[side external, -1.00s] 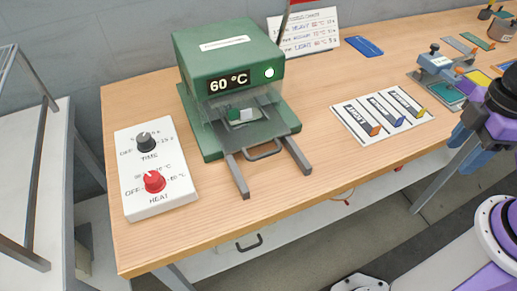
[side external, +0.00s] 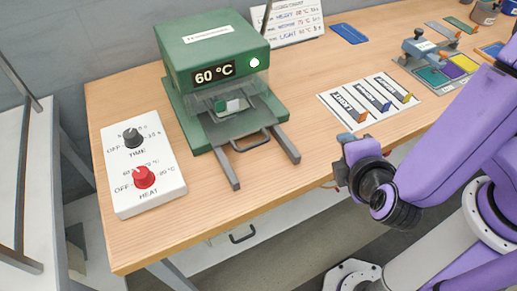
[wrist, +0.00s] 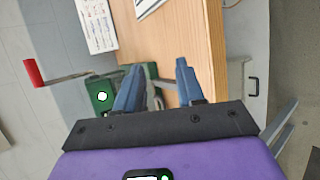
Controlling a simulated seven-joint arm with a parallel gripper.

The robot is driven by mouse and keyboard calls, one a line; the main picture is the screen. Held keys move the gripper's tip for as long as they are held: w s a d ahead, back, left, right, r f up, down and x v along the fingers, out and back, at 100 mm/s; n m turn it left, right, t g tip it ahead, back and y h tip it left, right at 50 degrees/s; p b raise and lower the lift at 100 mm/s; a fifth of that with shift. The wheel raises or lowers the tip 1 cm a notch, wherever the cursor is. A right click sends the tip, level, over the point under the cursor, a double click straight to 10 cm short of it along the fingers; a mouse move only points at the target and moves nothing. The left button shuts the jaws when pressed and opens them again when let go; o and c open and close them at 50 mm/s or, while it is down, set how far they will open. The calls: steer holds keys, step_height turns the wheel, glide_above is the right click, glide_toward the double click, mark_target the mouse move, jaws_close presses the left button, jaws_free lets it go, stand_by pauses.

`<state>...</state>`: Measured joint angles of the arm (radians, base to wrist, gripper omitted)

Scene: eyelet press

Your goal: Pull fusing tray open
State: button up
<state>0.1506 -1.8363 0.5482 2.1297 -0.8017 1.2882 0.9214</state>
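The green press (side external: 212,48) stands on the wooden table and shows 60 °C with a white light lit. Its grey fusing tray (side external: 232,122) sits between two grey rails under a clear guard, with a dark looped handle (side external: 250,143) at its front. A small green and white piece lies on the tray. My gripper (side external: 344,157) is at the table's front edge, to the right of the handle and apart from it. In the wrist view my gripper (wrist: 157,75) has its two blue fingers spread. The press (wrist: 103,93) shows partly behind the left finger; the handle is not clear there.
A white control box (side external: 143,165) with a black and a red knob stands left of the press. Three labelled strips on a white card (side external: 368,98) lie to the right. A red-handled lever (wrist: 33,72) sticks out from the press. Bare table lies before the rails.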

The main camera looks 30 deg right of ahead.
steer(key=s+a+f+n+t+y, duration=0.1)
steer(key=s+a+f+t+y, duration=0.15)
steer(key=a, duration=0.35)
steer(key=s+a+f+n+t+y, duration=0.2)
steer(key=a+t+y, duration=0.1)
steer(key=a, duration=0.3)
steer(key=x, duration=1.7)
steer(key=shift+w+r, duration=0.25)
steer(key=shift+w, duration=0.15)
jaws_close()
